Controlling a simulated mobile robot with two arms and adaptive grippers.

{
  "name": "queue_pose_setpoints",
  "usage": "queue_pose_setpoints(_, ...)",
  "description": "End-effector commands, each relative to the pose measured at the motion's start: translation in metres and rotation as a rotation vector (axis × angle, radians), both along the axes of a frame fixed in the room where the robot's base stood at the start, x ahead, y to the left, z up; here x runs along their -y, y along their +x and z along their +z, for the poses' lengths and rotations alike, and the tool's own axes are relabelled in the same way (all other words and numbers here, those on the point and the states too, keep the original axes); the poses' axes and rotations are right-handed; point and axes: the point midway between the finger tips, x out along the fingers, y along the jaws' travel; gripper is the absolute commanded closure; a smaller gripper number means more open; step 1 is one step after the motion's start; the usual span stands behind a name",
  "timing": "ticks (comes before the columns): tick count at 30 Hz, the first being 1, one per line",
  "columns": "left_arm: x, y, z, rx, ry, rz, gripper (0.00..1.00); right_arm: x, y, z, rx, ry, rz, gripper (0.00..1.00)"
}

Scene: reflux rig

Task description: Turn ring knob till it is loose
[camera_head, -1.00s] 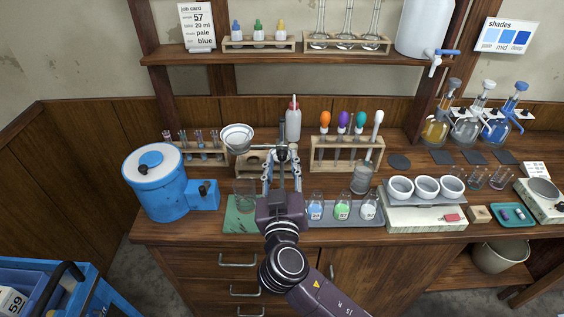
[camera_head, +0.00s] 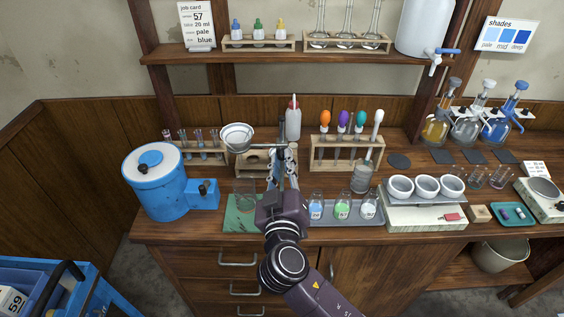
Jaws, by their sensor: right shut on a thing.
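A metal ring with a white bowl-like funnel (camera_head: 237,137) in it stands out to the left from a dark stand rod (camera_head: 282,135). My right gripper (camera_head: 284,156) reaches up from the front to the clamp end of the ring at the rod. It is shut on the ring knob, which its fingers hide. The gripper is turned so that its fingers show nearly edge-on. A clear beaker (camera_head: 244,196) stands below the funnel on a green mat (camera_head: 235,222). My left gripper is out of view.
A blue drum (camera_head: 158,190) stands to the left. Three labelled bottles on a grey tray (camera_head: 329,222) are close right of my wrist. A test tube rack (camera_head: 325,158) and a red-topped bottle (camera_head: 293,124) stand behind.

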Motion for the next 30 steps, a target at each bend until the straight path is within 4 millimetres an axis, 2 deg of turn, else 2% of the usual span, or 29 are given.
queue_pose_setpoints(14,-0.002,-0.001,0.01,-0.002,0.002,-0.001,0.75,0.0,0.0,0.001,-0.002,-0.449,0.001,1.0)
queue_pose_setpoints(30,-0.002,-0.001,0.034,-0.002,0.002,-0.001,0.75,-0.001,0.0,0.002,-0.001,-0.965,0.003,1.0)
